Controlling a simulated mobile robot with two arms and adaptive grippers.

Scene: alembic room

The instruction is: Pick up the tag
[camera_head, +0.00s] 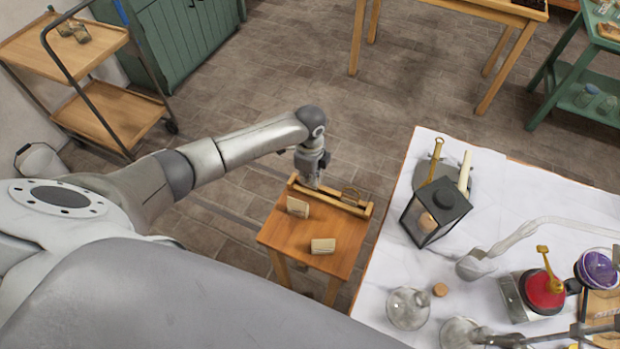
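My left gripper (312,182) points down over the back of a small wooden stool (285,240), at the wooden rack (340,203) along its rear edge. Its fingers are small and partly hidden, so I cannot tell whether they are open or shut. A pale, tag-like piece (298,207) stands upright just in front of the rack, slightly left of and below the gripper. A second pale piece (322,246) sits nearer the stool's front edge, apart from the gripper. I cannot tell which of them is the tag.
A white-covered table (390,290) stands to the right, with a dark lantern (436,212), a red-topped device (541,291) and glassware (408,307). A wooden cart (115,110) and green cabinet (180,40) are at the upper left. The tiled floor behind the stool is clear.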

